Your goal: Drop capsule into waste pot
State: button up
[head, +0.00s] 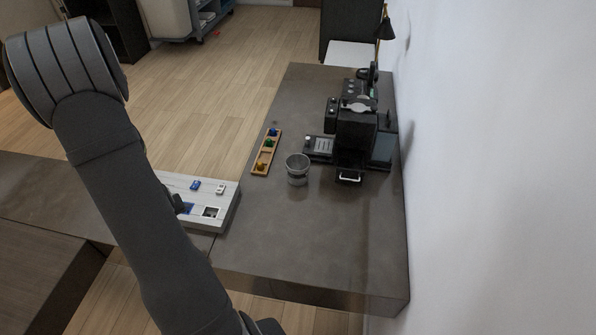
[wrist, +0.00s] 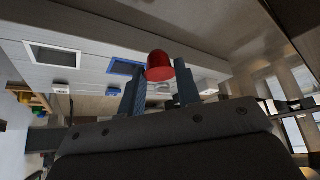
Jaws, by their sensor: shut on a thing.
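A red capsule (wrist: 160,66) is between the dark fingers of my gripper (wrist: 160,88) in the wrist view. The gripper is shut on it, with the capsule's rounded body sticking out past the fingertips. In the head view my arm covers most of the gripper, and the red capsule does not show there. A round grey pot (head: 297,171), which looks like the waste pot, stands open-topped on the dark counter, to the right of my arm and apart from it. I cannot make out the pot in the wrist view.
A pale box (head: 228,199) with framed openings and small blocks lies partly behind my arm; its openings face the wrist camera (wrist: 88,60). A black coffee machine (head: 357,128) stands behind the pot. The front counter (head: 300,240) is clear.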

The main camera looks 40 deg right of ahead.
jog(key=w+d+m, duration=0.1)
jog(key=d, duration=0.3)
jog(key=w+d+r+m+h, duration=0.1)
jog(key=d, duration=0.3)
jog(key=w+d+r, duration=0.1)
jog(key=d, duration=0.3)
jog(key=shift+w+d+m, duration=0.15)
jog(key=shift+d+m, duration=0.15)
jog(key=shift+m, duration=0.1)
jog(key=d, duration=0.4)
jog(key=d+r+m+h, duration=0.1)
jog(key=d, duration=0.2)
jog(key=d+r+m, duration=0.1)
jog(key=d, duration=0.3)
jog(key=shift+d+g+h, duration=0.3)
jog(key=s+d+r+m+h, duration=0.1)
jog(key=s+d+r+m, duration=0.15)
jog(key=d, duration=0.95)
jog(key=m+g, duration=0.1)
jog(key=m, duration=0.1)
send_over(303, 159)
jog(key=s+a, duration=0.2)
jog(key=shift+f+h, duration=0.3)
jog(key=shift+f, duration=1.5)
jog(key=o, duration=1)
